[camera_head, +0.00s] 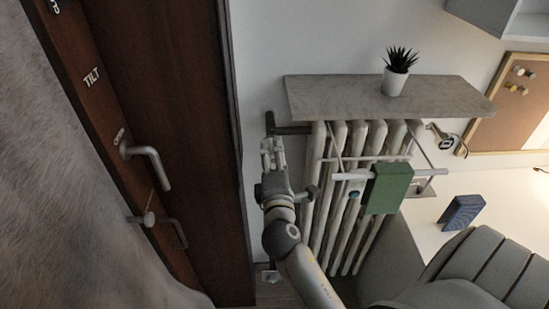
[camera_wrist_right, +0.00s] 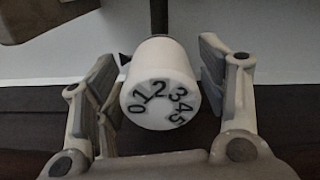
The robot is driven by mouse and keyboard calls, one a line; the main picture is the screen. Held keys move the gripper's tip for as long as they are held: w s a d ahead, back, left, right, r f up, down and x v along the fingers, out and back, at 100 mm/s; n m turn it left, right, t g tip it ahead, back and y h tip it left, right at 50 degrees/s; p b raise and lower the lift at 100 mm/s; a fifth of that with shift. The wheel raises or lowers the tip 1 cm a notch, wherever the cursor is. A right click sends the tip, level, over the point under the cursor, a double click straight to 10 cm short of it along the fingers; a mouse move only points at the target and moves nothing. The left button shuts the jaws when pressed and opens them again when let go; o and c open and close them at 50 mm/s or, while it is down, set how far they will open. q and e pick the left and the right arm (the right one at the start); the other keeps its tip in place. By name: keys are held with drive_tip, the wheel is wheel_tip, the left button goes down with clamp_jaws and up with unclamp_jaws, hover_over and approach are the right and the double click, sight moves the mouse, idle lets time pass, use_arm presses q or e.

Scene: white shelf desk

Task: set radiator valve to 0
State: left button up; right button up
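The radiator valve is a white round knob (camera_wrist_right: 160,88) in the right wrist view. Black numbers 0 to 5 curve over its face, with 2 near the top and 0 at the lower left. A small black pointer (camera_wrist_right: 124,59) sits at its upper left, closest to the 1. My right gripper (camera_wrist_right: 157,72) is open, with one finger on each side of the knob and gaps showing on both sides. In the head view my right gripper (camera_head: 272,152) is left of the radiator (camera_head: 325,190), below the shelf's left end; the knob cannot be made out there. My left gripper is not in view.
A grey shelf (camera_head: 340,97) with a potted plant (camera_head: 396,75) is over the radiator. A rack with a green cloth (camera_head: 388,188) hangs on the radiator's front. A dark wooden door frame (camera_head: 215,150) is close on the left. A grey chair (camera_head: 475,270) is at lower right.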

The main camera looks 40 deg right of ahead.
idle(0.3)
drive_tip(key=v, duration=0.7)
drive_tip(key=shift+s, duration=0.25)
drive_tip(key=shift+a, duration=0.1)
